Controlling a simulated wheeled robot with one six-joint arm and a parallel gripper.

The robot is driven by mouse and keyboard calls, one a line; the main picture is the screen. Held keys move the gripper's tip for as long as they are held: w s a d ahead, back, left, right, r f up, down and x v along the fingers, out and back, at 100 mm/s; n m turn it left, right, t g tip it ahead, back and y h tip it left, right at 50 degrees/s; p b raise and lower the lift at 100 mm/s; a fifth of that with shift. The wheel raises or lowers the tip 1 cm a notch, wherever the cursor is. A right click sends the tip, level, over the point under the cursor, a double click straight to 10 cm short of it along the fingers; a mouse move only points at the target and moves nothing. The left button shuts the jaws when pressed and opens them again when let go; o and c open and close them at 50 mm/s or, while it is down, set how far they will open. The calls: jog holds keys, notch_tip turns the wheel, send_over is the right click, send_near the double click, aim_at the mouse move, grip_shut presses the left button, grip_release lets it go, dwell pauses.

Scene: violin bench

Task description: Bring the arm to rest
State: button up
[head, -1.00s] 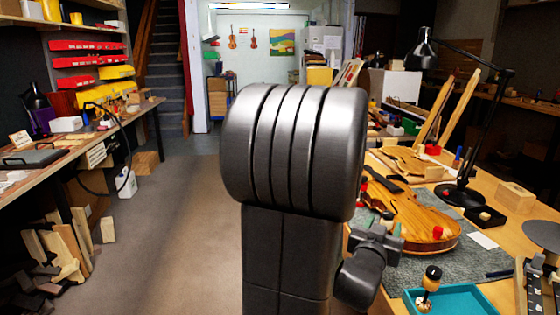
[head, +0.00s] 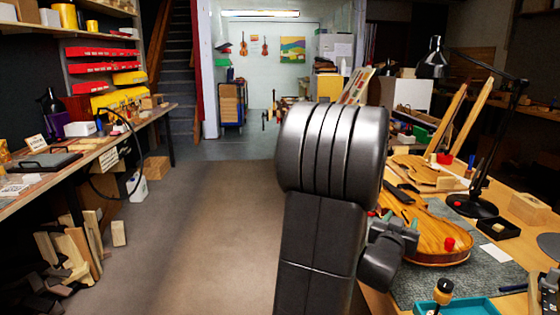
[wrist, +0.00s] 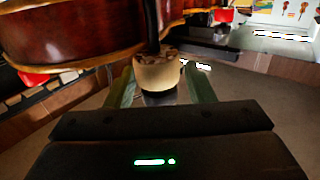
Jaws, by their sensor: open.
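My gripper (head: 396,228) shows in the head view at the lower right of my arm, its greenish fingers in front of the violin (head: 440,240) in the picture. The violin lies on a grey mat (head: 480,280) on the right bench. In the wrist view my gripper (wrist: 160,90) has its two fingers apart. A pale round wooden piece with a dark top (wrist: 157,72) shows between or just beyond them; I cannot tell its distance. A dark red violin body (wrist: 70,35) fills the upper left there. My arm hides part of the bench edge.
A black desk lamp (head: 483,165), a teal tray (head: 470,305) and a second violin body (head: 425,170) are on the right bench. A left bench (head: 90,160) runs along the wall, with wood offcuts (head: 75,250) below. The floor (head: 210,220) between is clear.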

jog(key=shift+s+f, duration=0.1)
